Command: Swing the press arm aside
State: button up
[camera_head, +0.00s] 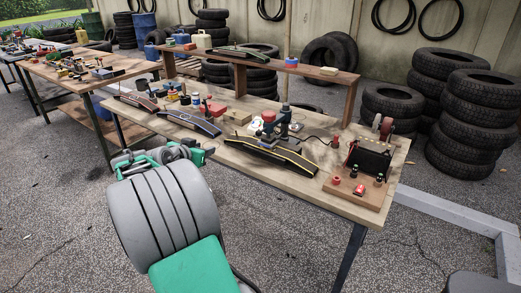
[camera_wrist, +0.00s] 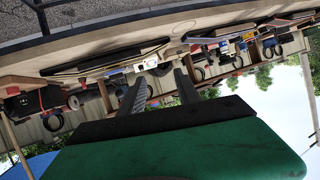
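A small dark blue press (camera_head: 284,122) with a red round top (camera_head: 268,116) stands on the wooden workbench (camera_head: 318,186). A long black curved piece with a yellow edge (camera_head: 268,151) lies at its foot. I cannot clearly pick out which part is the press arm.
Other curved pieces (camera_head: 188,122) lie left of the press. A black box-like unit on a wooden board (camera_head: 355,190) with red knobs stands right. A raised shelf (camera_head: 300,70) runs along the back. Tyre stacks (camera_head: 475,120) stand behind and right. The gravel in front is open.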

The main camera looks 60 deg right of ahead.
aim_at(259, 132)
jog(key=s+d+m+g+h, duration=0.1)
jog(key=s+d, duration=0.3)
jog(key=d, duration=0.3)
jog(key=s+d+m+g+h+b, duration=0.1)
jog(key=s+d+m+g+h, duration=0.1)
jog(key=d, duration=0.4)
jog(key=s+d+f+m+g+h+b, duration=0.1)
jog(key=s+d+g, duration=0.1)
jog(key=s+d, duration=0.3)
jog(key=shift+s+d+m+h, duration=0.2)
jog(key=shift+d, duration=0.5)
jog(key=shift+s+d+m+h, duration=0.15)
jog(key=shift+d+m+h, duration=0.05)
jog(key=shift+d, duration=0.45)
jog(key=shift+a, duration=0.1)
grip_shut()
jog(key=shift+w+r, duration=0.1)
jog(key=shift+r, duration=0.25)
